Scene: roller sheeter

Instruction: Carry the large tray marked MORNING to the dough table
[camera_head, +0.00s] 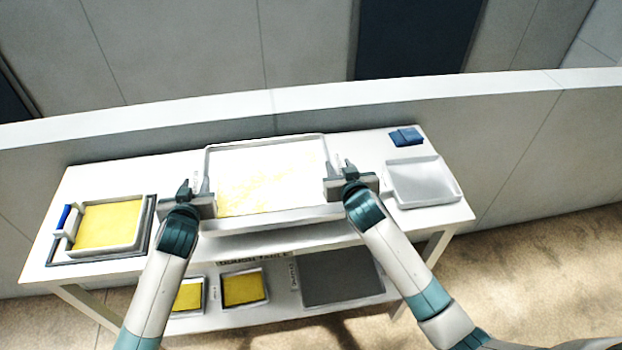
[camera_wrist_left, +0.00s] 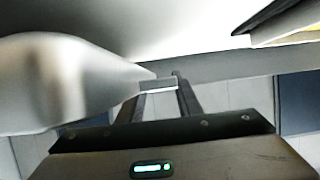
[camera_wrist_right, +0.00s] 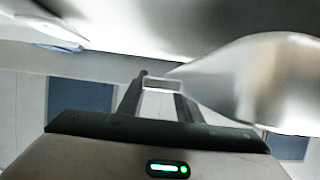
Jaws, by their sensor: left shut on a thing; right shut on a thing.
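A large pale tray (camera_head: 270,217) with raised rims and a whitish, yellow-flecked inside is at the middle of the white table (camera_head: 175,166) in the head view. My left gripper (camera_head: 197,186) is shut on its left side, and my right gripper (camera_head: 341,168) is shut on its right side. The tray's blurred metal wall fills the left of the left wrist view (camera_wrist_left: 50,85) and the right of the right wrist view (camera_wrist_right: 265,80). No MORNING mark is readable. I cannot tell whether the tray touches the tabletop.
A smaller tray with yellow content (camera_head: 108,224) and a blue-handled roller (camera_head: 66,222) are at the table's left. An empty grey tray (camera_head: 424,181) and blue cloths (camera_head: 406,137) are at the right. A lower shelf holds yellow trays (camera_head: 244,288) and a dark panel (camera_head: 340,276). A low wall stands behind.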

